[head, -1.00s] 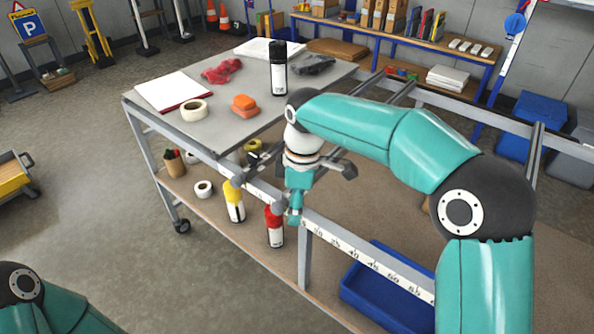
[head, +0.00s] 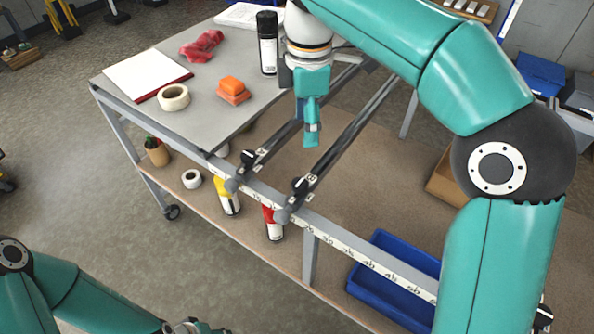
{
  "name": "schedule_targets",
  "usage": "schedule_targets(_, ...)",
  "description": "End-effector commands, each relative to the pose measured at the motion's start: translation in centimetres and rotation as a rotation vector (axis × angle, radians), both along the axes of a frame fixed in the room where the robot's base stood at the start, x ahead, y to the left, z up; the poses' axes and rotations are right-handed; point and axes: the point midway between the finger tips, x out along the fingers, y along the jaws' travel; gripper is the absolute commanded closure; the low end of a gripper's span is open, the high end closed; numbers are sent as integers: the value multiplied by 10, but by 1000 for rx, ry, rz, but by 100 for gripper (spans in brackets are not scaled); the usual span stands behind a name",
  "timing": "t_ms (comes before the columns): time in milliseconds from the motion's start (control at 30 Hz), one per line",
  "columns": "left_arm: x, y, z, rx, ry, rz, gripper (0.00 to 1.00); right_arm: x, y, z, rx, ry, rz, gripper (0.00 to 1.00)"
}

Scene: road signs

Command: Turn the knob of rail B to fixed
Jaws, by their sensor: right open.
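Two dark rails run from the table's front beam towards the back. The left rail (head: 285,133) carries a black knob (head: 248,158) near its front end. The right rail (head: 350,132) carries another black knob (head: 300,187) near its front end. The small labels beside the knobs are too small to read surely, so I cannot tell which is rail B or how its knob is set. My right gripper (head: 312,138) is open and empty above the rails, apart from both knobs. My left gripper (head: 190,327) shows only partly at the bottom edge; its fingers are hidden.
The front beam (head: 350,245) bears a printed scale. A blue tray (head: 365,290) sits below.

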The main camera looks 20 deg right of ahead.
Motion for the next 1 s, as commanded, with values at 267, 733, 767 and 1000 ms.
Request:
schedule_targets(267, -1, 0, -12, 0, 1, 1, 60, 3, 12, -53, -2, 7, 29, 36)
schedule_targets(733, 0, 0, -17, 0, 1, 1, 60, 4, 14, -142, -1, 6, 32, 36)
schedule_targets(767, 0, 0, -17, 0, 1, 1, 60, 4, 14, -146, 0, 5, 32, 36)
schedule_targets(1000, 0, 0, -17, 0, 1, 1, 60, 4, 15, -160, 0, 4, 32, 36)
